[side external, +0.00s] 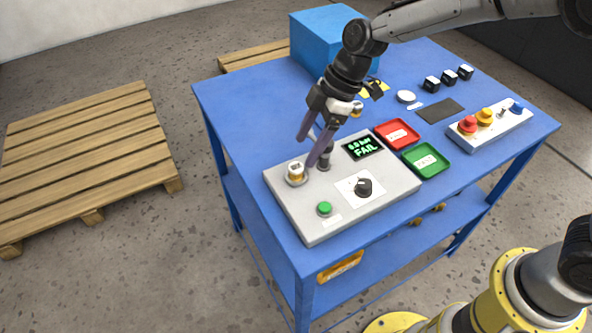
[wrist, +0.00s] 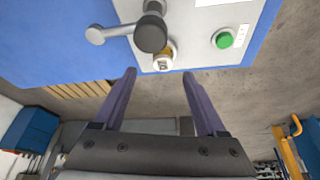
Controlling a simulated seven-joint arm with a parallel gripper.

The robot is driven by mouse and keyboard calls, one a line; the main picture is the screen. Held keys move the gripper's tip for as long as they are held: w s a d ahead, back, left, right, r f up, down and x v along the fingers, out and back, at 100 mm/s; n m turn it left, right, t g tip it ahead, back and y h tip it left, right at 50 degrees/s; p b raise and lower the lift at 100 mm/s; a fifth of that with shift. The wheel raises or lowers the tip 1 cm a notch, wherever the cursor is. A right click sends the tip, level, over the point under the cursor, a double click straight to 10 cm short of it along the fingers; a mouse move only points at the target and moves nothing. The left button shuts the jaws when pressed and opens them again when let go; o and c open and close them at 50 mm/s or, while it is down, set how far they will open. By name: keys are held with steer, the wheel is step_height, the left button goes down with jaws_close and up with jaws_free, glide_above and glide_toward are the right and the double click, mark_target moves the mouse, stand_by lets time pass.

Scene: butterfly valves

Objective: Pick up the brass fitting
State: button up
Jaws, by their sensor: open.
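The brass fitting (side external: 295,174) has a pale cap with a dark mark and a brass body. It stands upright at the left of the grey test box (side external: 330,215). In the wrist view the fitting (wrist: 163,57) shows just beyond the fingertips, partly hidden by a dark round knob. My gripper (side external: 311,147) is open and empty, tilted above the box, up and right of the fitting and apart from it. In the wrist view the fitting lies roughly between the lines of my two fingers (wrist: 159,74).
A dark clamp post (side external: 325,157) stands close right of the fitting, near my fingers. The box bears a screen (side external: 363,146) reading "6.0 bar FAIL", a black knob (side external: 363,187) and a green button (side external: 325,209). Red (side external: 397,135) and green (side external: 426,160) trays sit to the right.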

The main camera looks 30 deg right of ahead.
mark_target(296, 167)
steer(key=shift+x, duration=2.8)
steer(key=shift+s+a, duration=0.1)
steer(key=shift+s, duration=0.1)
steer(key=shift+r, duration=0.1)
jaws_close()
